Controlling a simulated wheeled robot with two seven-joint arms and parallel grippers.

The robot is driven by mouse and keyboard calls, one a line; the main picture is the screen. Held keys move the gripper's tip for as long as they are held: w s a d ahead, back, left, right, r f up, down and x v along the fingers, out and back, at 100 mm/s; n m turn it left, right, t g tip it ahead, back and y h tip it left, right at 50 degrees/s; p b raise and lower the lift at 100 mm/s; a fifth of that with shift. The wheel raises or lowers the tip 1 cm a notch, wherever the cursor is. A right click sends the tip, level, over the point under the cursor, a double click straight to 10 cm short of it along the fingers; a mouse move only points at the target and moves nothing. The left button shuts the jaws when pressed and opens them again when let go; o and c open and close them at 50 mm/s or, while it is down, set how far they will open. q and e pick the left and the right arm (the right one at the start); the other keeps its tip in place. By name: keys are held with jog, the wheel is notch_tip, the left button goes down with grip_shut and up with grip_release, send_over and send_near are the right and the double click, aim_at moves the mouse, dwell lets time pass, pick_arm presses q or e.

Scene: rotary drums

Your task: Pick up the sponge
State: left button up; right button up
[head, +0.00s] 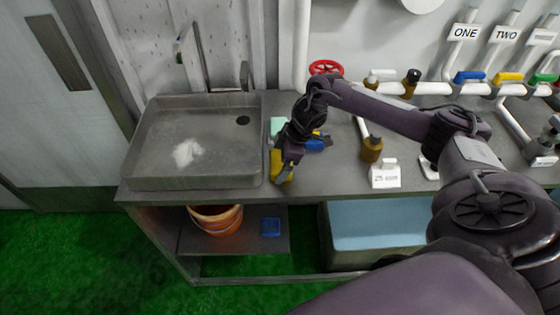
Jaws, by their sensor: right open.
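A pale green block (278,126), which looks like the sponge, lies on the grey counter just right of the sink. My right arm partly covers its right side. My right gripper (283,168) points down over the counter, nearer the front edge than the block. It is open, and I cannot see anything held in it. A yellow item (276,164) lies right beside and partly behind its fingers; I cannot tell whether they touch. A blue item (318,142) lies just right of the gripper. My left gripper is out of view.
A metal sink (145,152) with a white patch inside stands left. An amber bottle (372,150) and white label stand (385,175) are to the right. A red valve wheel (326,68) is behind.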

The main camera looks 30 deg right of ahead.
jog(key=shift+s, duration=0.1)
jog(key=c, duration=0.6)
jog(key=shift+c, duration=0.4)
notch_tip(320, 180, up, 9)
jog(key=shift+f+b, duration=0.15)
jog(key=shift+b, duration=0.95)
pick_arm(q)
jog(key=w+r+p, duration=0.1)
jog(key=p, duration=0.2)
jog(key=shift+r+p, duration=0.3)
pick_arm(e)
notch_tip(320, 180, up, 11)
jog(key=shift+r, duration=0.2)
